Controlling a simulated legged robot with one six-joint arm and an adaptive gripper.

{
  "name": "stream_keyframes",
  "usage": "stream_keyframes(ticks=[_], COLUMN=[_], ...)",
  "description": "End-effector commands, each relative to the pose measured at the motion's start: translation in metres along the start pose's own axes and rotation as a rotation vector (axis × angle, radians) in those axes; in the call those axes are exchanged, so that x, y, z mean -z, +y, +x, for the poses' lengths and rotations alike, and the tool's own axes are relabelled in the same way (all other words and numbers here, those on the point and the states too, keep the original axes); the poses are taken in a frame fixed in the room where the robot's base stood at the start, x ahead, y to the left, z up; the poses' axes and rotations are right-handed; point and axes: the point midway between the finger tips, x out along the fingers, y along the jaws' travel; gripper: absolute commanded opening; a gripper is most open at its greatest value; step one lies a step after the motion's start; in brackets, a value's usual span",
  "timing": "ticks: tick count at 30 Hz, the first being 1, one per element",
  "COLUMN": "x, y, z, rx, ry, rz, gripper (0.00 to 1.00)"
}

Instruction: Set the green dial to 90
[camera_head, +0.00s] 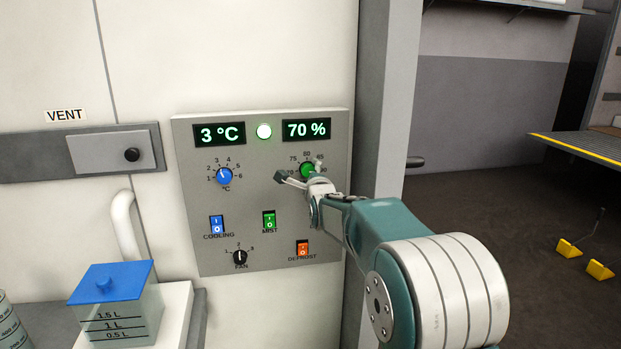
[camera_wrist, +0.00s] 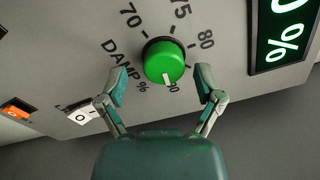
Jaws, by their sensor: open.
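The green dial (camera_head: 307,170) sits on the grey control panel (camera_head: 190,250) under the display (camera_head: 306,130), which reads 70 %. My gripper (camera_head: 300,172) is in front of the dial and partly covers it. In the wrist view the dial (camera_wrist: 165,62) is round and green. Its white mark is at the bottom, toward a partly covered label that looks like 90. My gripper (camera_wrist: 161,82) is open, with one finger on each side just below the dial. I see gaps between the fingers and the dial. The labels 70, 75 and 80 show around its top.
The panel also carries a blue dial (camera_head: 224,176), a blue switch (camera_head: 216,225), a green switch (camera_head: 269,220), an orange switch (camera_head: 302,249) and a black fan knob (camera_head: 240,257). A blue-lidded container (camera_head: 110,300) stands at lower left.

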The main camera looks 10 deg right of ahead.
Motion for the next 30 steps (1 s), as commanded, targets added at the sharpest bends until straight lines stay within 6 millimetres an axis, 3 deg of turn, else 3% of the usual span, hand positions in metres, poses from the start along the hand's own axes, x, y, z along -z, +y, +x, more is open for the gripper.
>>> stream_keyframes(ticks=[5, 21, 30], x=[-0.001, 0.001, 0.001], y=[-0.001, 0.002, 0.003], z=[-0.015, -0.108, -0.118], rx=[0.001, -0.002, -0.003], ry=[-0.001, 0.001, 0.002], rz=[0.000, 0.000, 0.000], gripper=[0.85, 0.85, 0.85])
